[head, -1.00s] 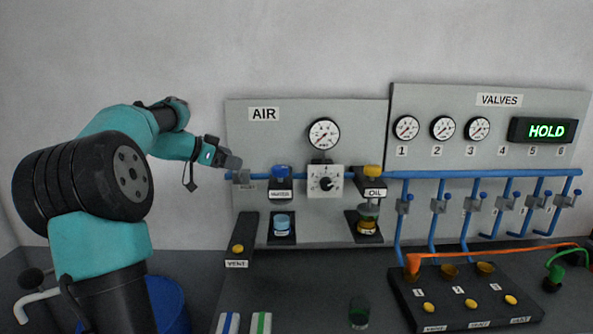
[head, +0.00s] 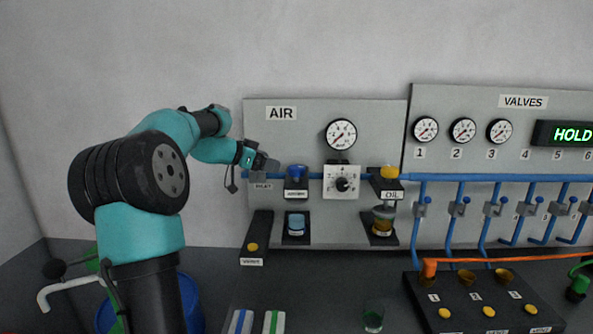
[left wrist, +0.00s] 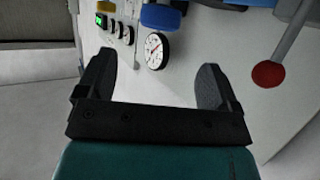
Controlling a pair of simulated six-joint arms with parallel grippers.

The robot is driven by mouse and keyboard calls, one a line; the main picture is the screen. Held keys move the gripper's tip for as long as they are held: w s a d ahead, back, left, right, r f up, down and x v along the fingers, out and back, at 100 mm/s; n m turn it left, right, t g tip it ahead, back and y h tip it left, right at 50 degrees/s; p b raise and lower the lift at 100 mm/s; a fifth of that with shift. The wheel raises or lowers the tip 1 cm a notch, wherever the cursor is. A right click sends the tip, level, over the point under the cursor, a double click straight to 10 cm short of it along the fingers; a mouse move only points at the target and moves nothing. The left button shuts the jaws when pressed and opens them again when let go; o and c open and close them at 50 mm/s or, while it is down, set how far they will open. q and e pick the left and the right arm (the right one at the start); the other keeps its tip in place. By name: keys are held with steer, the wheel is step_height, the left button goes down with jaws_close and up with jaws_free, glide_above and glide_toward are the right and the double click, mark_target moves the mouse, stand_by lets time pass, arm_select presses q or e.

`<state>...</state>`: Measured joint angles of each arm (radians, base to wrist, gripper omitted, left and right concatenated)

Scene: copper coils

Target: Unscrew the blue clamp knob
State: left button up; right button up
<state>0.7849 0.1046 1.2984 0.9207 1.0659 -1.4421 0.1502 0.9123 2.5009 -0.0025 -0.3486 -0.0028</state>
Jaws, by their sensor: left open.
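The blue clamp knob (head: 297,172) tops the filter unit on the left part of the AIR panel (head: 258,125). A blue rounded part, seemingly this knob, is at the top edge of the left wrist view (left wrist: 160,17), cut off by the frame. My left gripper (head: 268,164) is just left of and slightly above the knob in the head view, apart from it. In the left wrist view my left gripper (left wrist: 156,60) has its fingers spread wide, with nothing held. The knob lies beyond the fingertips. My right gripper is not in view.
A gauge (head: 341,135) and white dial plate (head: 341,183) are right of the knob, then a yellow knob (head: 390,172). A red ball (left wrist: 268,74) on a grey lever is at right in the wrist view. Below are the VENT block (head: 256,235) and a green glass (head: 374,316).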

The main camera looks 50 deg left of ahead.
mark_target(292, 168)
arm_select(q)
steer(key=x, duration=1.1)
steer(key=shift+c, duration=0.3)
steer(key=c, duration=0.9)
steer(key=shift+o, duration=0.2)
steer(key=shift+n+y, duration=0.3)
steer(key=shift+n+t+y, duration=0.3)
steer(key=shift+n+y, duration=1)
steer(key=shift+y, duration=0.2)
steer(key=o, duration=0.9)
